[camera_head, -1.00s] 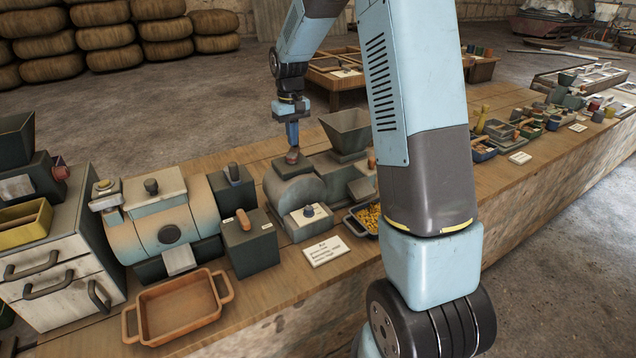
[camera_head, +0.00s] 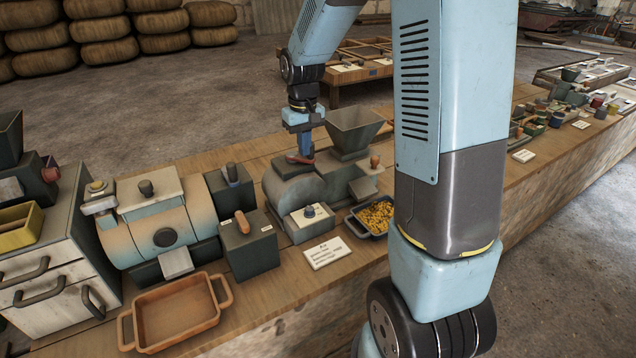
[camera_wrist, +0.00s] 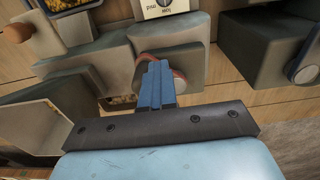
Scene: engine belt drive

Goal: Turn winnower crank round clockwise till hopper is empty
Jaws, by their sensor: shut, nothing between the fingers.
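The winnower is a grey machine with a rounded drum (camera_head: 290,187) on the bench and a flared hopper (camera_head: 355,130) on top. My gripper (camera_head: 304,154) is shut and empty, pointing down over the drum's top. Its blue fingers (camera_wrist: 155,70) are at a curved red part (camera_wrist: 179,82) on the machine; I cannot tell whether they touch it. A wooden knob (camera_head: 375,161) stands at the machine's right; it also shows in the wrist view (camera_wrist: 16,33). I cannot tell which part is the crank.
A tray of yellow grain (camera_head: 376,217) sits at the machine's front right.

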